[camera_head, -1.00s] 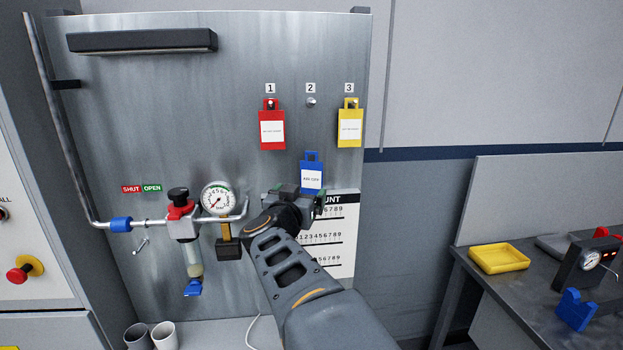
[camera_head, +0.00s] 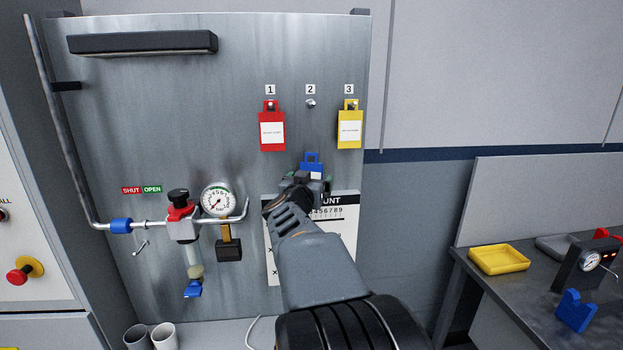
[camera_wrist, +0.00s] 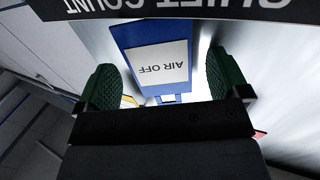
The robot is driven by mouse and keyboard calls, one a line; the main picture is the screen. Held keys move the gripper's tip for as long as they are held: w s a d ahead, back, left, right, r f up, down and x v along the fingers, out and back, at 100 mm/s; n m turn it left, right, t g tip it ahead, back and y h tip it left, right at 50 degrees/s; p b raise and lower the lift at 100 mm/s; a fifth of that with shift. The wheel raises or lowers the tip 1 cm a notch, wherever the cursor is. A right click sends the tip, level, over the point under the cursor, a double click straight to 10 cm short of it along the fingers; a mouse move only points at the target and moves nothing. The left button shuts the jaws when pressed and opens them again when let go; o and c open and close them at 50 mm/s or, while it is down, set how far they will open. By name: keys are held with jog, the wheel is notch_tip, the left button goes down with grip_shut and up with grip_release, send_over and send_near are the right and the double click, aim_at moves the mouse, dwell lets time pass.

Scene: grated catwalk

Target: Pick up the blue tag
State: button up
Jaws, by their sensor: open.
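The blue tag (camera_head: 312,167) is upright against the grey panel, below the bare peg 2 (camera_head: 311,103). In the head view its loop and upper part show; my gripper (camera_head: 315,186) hides the rest. In the wrist view the blue tag (camera_wrist: 125,42) appears upside down, with a white label reading "AIR OFF". My gripper (camera_wrist: 160,76) is open there, with a green-padded finger on each side of the tag. Gaps show between both pads and the tag. The end of the tag away from its loop meets the dark board edge.
A red tag (camera_head: 271,138) hangs at peg 1 and a yellow tag (camera_head: 350,135) at peg 3. The count board (camera_head: 346,240) is below the blue tag. A gauge (camera_head: 217,199) and valve pipework are to the left. A bench with a yellow tray (camera_head: 498,259) is at right.

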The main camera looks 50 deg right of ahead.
aim_at(311, 166)
jog(key=c, duration=1.1)
jog(key=shift+o, duration=0.2)
notch_tip(311, 166, up, 4)
jog(key=shift+f+p, duration=0.15)
jog(key=shift+p, duration=0.55)
jog(key=s+a+r+p, duration=0.5)
jog(key=s+a+r, duration=0.3)
jog(key=s, duration=0.3)
jog(key=shift+a+r, duration=0.4)
jog(key=shift+r, duration=0.25)
